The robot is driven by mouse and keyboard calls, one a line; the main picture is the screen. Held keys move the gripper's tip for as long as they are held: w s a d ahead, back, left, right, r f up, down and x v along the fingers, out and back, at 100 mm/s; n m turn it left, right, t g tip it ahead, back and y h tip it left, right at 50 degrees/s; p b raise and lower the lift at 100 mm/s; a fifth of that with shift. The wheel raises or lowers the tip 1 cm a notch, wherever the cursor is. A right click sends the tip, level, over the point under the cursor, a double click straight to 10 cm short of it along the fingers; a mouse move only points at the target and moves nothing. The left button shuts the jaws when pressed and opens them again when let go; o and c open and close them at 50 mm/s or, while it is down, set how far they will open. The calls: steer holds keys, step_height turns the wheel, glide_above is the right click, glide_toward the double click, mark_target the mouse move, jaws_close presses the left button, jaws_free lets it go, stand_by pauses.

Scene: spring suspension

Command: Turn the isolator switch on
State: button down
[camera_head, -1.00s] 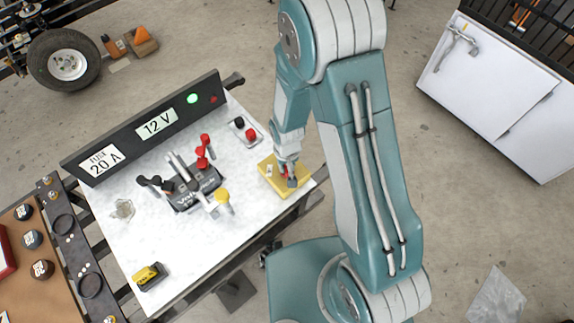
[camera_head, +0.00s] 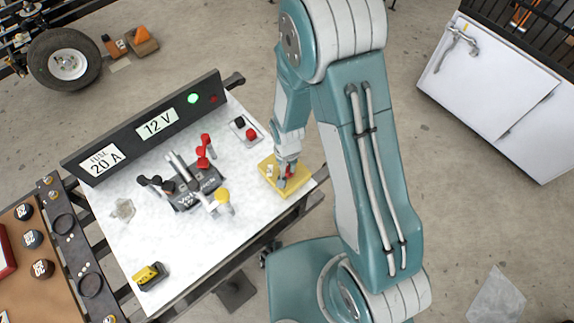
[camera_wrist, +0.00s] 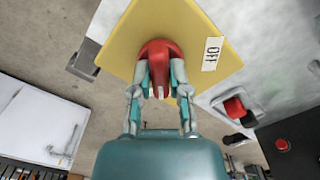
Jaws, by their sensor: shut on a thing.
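The isolator switch has a yellow base plate (camera_head: 298,186) at the right end of the white bench top. Its red knob (camera_wrist: 157,50) shows large in the wrist view, and an OFF label (camera_wrist: 212,54) is on the plate beside it. My gripper (camera_wrist: 159,78) is shut on the red knob, one finger on each side. In the head view my gripper (camera_head: 284,177) is over the plate and hides most of the knob. An ON label cannot be made out.
A dark panel with 12 V (camera_head: 157,123) and FUSE 20 A (camera_head: 101,160) labels and a lit green lamp (camera_head: 193,98) stands along the bench's back edge. Red and black terminals (camera_head: 250,134) sit near the switch.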

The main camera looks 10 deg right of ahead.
steer(key=c, duration=0.6)
jaws_free()
steer(key=shift+w+a+r, duration=0.1)
steer(key=shift+w, duration=0.2)
steer(key=shift+s, duration=0.1)
step_height(320, 180, up, 12)
steer(key=s+d+r+n+t, duration=0.1)
steer(key=s+d+r, duration=0.15)
steer(key=r, duration=0.55)
steer(key=s+d+r+t, duration=0.1)
steer(key=d+r+t, duration=0.1)
steer(key=d+r, duration=0.35)
steer(key=s+d+r+n+t, duration=0.1)
steer(key=s+d+r+t, duration=0.1)
steer(key=s+r, duration=0.7)
steer(key=shift+s+d+r+t, duration=0.25)
steer(key=shift+d+r, duration=0.2)
steer(key=shift+r, duration=0.45)
